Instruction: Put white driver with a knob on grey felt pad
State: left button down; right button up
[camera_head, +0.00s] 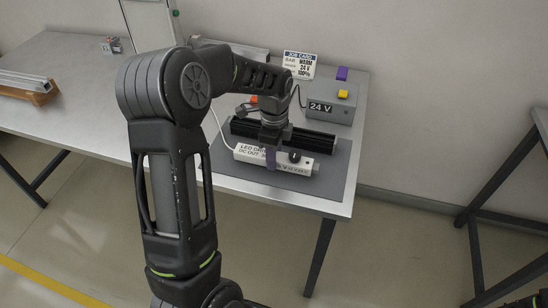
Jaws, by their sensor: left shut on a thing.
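The white driver (245,152) has dark printing on its side and a black knob (295,156) towards its right end. A white cable runs from its left end. My left gripper (271,158) comes down over its middle from above and is shut on it. The fingers cover part of the printing. The grey felt pad (335,178) lies on the table's right end, and the driver is over its area. I cannot tell whether the driver touches the pad or is just above it.
A black ribbed bar (315,139) lies right behind the driver. A grey 24 V box (335,107) with a yellow button, a job card (300,65) and a purple item (342,73) stand at the back. The table's front edge (285,202) is close. The table's left part (75,115) is mostly clear.

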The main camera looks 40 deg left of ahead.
pick_arm(q)
jog(key=shift+f, duration=0.8)
jog(key=shift+f, duration=0.2)
jog(key=c, duration=0.9)
grip_release()
jog(key=shift+r, duration=0.15)
notch_tip(320, 180, up, 12)
jog(key=shift+r+b, duration=0.1)
jog(key=shift+b, duration=0.45)
